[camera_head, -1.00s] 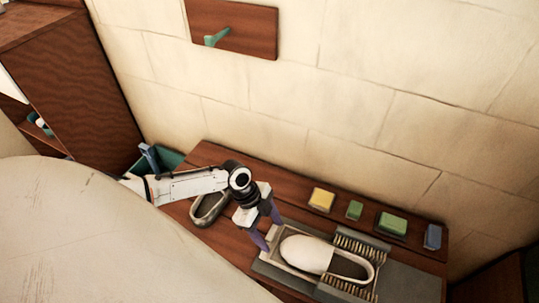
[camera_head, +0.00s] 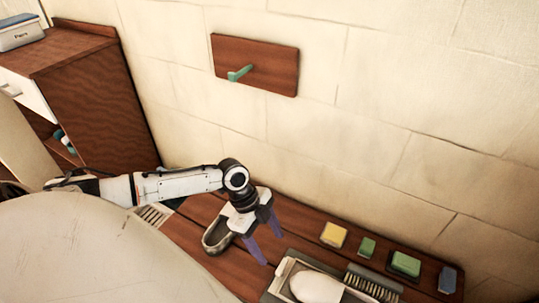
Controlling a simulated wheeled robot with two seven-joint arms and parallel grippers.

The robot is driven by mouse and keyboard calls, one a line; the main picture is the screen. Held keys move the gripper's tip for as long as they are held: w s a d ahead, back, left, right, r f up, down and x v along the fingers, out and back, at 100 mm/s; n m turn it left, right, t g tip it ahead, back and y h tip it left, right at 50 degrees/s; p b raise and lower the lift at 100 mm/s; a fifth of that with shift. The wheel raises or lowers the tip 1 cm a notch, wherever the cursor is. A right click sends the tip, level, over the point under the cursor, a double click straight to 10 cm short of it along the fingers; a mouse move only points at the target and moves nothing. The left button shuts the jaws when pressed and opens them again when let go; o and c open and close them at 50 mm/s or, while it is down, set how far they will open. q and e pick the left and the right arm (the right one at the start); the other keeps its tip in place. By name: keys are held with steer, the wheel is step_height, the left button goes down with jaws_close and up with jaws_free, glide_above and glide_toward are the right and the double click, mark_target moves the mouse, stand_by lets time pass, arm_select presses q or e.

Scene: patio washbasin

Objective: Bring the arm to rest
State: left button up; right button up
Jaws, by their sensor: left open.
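My left arm comes in from the left in the head view. Its gripper (camera_head: 263,238) has purple fingers, spread apart with nothing between them. It hangs over the wooden counter (camera_head: 193,240). One grey-rimmed shoe (camera_head: 217,237) lies on the counter just left of the gripper, partly covered by it. A white shoe (camera_head: 314,287) lies in the brush tray (camera_head: 284,272) at the bottom, right of the gripper and apart from it; the frame edge cuts both off. My right gripper is not in view.
Along the counter's back lie a yellow sponge (camera_head: 333,234), a green block (camera_head: 367,247), a larger green block (camera_head: 405,264) and a blue block (camera_head: 447,279). A wall board with a green hook (camera_head: 240,73) hangs behind. A wooden cabinet (camera_head: 100,95) stands at left.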

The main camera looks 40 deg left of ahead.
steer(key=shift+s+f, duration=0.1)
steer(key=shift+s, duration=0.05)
arm_select(q)
steer(key=s+d+f+n+t+p, duration=0.1)
steer(key=s+d+f+n+t, duration=0.1)
steer(key=d, duration=0.4)
steer(key=s+d+f+n+t+p, duration=0.1)
steer(key=s+d+f+n, duration=0.1)
steer(key=d, duration=0.4)
steer(key=s+d+r+n+t+y+p, duration=0.1)
steer(key=s+r+n+t, duration=0.3)
steer(key=n, duration=0.5)
steer(key=shift+s+d+r+t+y, duration=0.15)
steer(key=shift+s+t+y, duration=0.25)
steer(key=shift+s, duration=0.45)
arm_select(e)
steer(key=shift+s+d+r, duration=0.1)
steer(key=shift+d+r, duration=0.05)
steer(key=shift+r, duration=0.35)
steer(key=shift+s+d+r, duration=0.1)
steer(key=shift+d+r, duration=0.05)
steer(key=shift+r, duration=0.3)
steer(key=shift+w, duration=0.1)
